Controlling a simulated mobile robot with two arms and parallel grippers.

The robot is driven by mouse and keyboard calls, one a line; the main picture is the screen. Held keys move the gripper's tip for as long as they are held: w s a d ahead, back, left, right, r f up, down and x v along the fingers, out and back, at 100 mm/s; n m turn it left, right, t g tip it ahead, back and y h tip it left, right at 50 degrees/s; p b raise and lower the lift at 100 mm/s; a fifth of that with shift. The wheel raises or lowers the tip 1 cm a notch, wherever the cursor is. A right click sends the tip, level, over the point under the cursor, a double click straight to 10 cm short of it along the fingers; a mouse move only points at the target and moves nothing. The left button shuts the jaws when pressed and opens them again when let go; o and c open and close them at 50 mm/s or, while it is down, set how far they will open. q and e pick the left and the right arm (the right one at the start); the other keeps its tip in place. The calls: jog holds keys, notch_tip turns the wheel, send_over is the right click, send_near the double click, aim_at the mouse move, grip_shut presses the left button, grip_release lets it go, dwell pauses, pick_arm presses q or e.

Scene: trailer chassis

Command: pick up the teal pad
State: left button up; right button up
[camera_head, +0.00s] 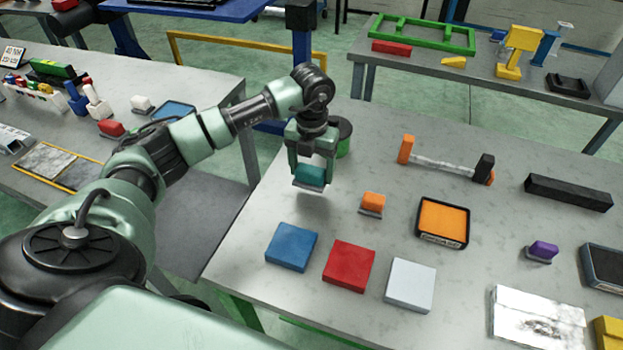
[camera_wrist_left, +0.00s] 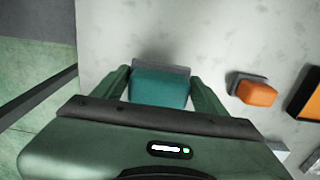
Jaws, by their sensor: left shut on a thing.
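The teal pad (camera_head: 310,174) is a small rounded block on a grey base. My left gripper (camera_head: 309,172) is shut on it, with one finger on either side. In the head view it appears held a little above the grey table (camera_head: 380,140), with a shadow below it. In the left wrist view the teal pad (camera_wrist_left: 160,88) sits between the two green fingers, and part of it is hidden by the gripper body. My right gripper is not in view.
An orange pad (camera_head: 372,203) stands right of the gripper. Blue (camera_head: 292,246), red (camera_head: 348,265) and white (camera_head: 410,284) square blocks lie nearer. A dark green cylinder (camera_head: 342,137) stands just behind the gripper. An orange-topped tray (camera_head: 442,223) and purple pad (camera_head: 542,251) lie further right.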

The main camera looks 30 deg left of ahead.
pick_arm(q)
notch_tip(320, 180, up, 10)
jog(key=shift+w+b, duration=0.1)
jog(key=shift+b, duration=0.9)
notch_tip(320, 180, up, 5)
send_over(312, 166)
jog(key=shift+r+p, duration=0.3)
jog(key=shift+r, duration=0.4)
